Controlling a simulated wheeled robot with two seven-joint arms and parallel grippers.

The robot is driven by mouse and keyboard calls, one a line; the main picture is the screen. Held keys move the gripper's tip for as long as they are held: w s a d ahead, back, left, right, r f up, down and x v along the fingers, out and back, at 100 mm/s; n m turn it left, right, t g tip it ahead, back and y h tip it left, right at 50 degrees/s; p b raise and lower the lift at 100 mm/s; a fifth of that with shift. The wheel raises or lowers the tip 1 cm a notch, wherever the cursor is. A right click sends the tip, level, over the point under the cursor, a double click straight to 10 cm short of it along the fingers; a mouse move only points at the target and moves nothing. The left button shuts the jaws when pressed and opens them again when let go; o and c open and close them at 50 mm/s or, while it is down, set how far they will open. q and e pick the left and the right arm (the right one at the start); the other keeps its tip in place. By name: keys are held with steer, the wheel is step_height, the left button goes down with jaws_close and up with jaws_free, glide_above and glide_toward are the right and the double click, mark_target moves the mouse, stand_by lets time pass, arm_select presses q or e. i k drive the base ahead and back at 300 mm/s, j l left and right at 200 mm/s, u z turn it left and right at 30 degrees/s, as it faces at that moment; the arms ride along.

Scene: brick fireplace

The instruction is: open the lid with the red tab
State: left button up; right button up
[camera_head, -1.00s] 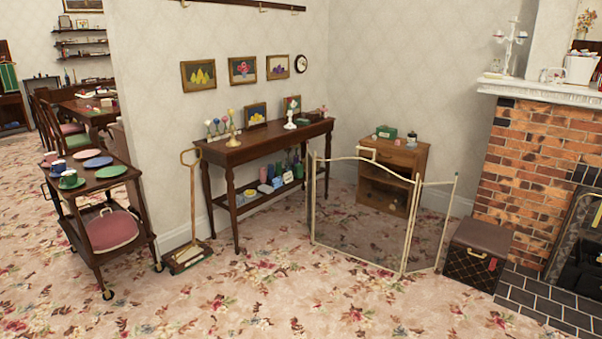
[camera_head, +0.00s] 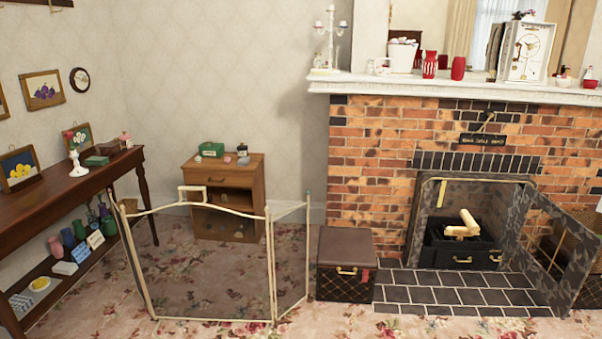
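A dark brown box (camera_head: 346,285) with a brown lid (camera_head: 346,243) stands on the carpet, left of the hearth. Its lower sides have a dark lattice pattern. A red tab (camera_head: 366,275) hangs on the front near the right corner, beside a gold handle (camera_head: 347,270). The lid is shut. Neither of my grippers shows in the head view.
A folding fire screen (camera_head: 210,265) stands left of the box. The tiled hearth (camera_head: 440,295) lies to its right, before a brick fireplace (camera_head: 370,150) with an open fire door (camera_head: 550,250). A wooden cabinet (camera_head: 225,180) stands behind the screen. Carpet in front is clear.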

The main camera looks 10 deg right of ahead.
mark_target(339, 247)
steer(key=i+z, duration=0.35)
steer(key=i, duration=0.35)
steer(key=i+z, duration=0.35)
steer(key=i, duration=0.35)
steer(key=i+z, duration=0.25)
steer(key=i, duration=0.95)
